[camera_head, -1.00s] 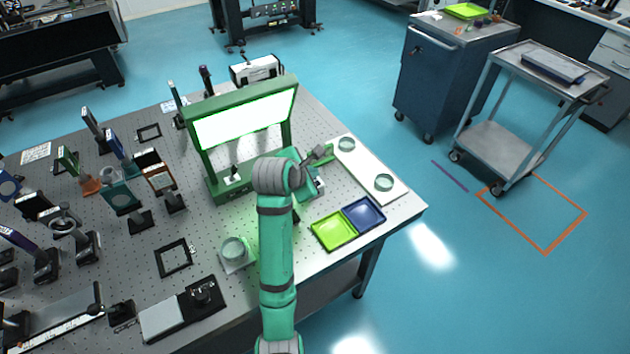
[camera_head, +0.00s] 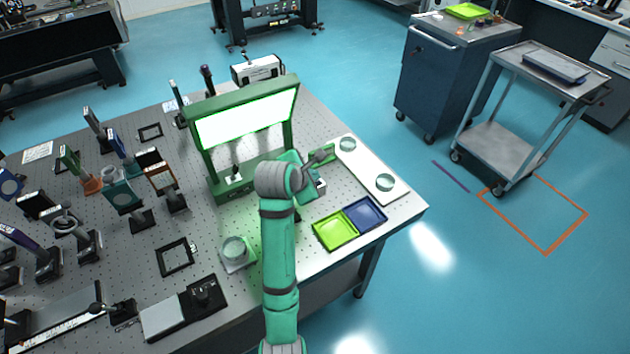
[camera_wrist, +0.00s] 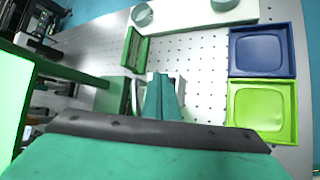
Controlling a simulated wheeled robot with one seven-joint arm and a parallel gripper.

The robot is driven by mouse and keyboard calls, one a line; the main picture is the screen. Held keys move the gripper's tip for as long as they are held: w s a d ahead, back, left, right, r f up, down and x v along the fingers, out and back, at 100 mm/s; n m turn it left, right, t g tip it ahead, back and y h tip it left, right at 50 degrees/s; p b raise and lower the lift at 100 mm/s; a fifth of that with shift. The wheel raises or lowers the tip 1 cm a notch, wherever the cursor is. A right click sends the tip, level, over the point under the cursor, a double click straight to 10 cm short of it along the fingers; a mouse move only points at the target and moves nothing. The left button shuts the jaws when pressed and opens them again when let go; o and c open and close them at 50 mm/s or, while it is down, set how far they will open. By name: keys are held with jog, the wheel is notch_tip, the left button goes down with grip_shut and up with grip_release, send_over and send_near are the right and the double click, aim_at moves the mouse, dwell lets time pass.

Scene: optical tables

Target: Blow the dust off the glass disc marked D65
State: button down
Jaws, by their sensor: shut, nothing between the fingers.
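Two glass discs stand on the white board at the table's right side, one at the back (camera_head: 347,144) and one nearer the corner (camera_head: 384,182). They also show at the top of the wrist view, left (camera_wrist: 141,14) and right (camera_wrist: 223,4). A third round glass piece (camera_head: 234,247) sits on a pale plate left of my arm. No D65 mark is readable. My gripper (camera_wrist: 160,78) is shut and empty, over the table beside a small white object (camera_wrist: 179,84). My arm hides much of it in the head view. I cannot make out a dust blower.
A green tray (camera_head: 335,230) and a blue tray (camera_head: 365,214) lie at the front edge. A green frame with a lit panel (camera_head: 245,121) stands behind my arm. Several optic mounts crowd the left.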

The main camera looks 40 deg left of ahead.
jog(key=shift+w+f, duration=0.15)
jog(key=shift+f, duration=0.15)
dwell(0.5)
jog(key=shift+r, duration=0.15)
jog(key=shift+s+a+r, duration=0.1)
jog(key=shift+s+r, duration=0.15)
jog(key=shift+r, duration=0.45)
jog(key=shift+r, duration=0.1)
jog(key=shift+w+r, duration=0.1)
jog(key=shift+r, duration=0.55)
notch_tip(320, 180, up, 4)
jog(key=shift+f, duration=0.25)
jog(key=shift+w, duration=0.1)
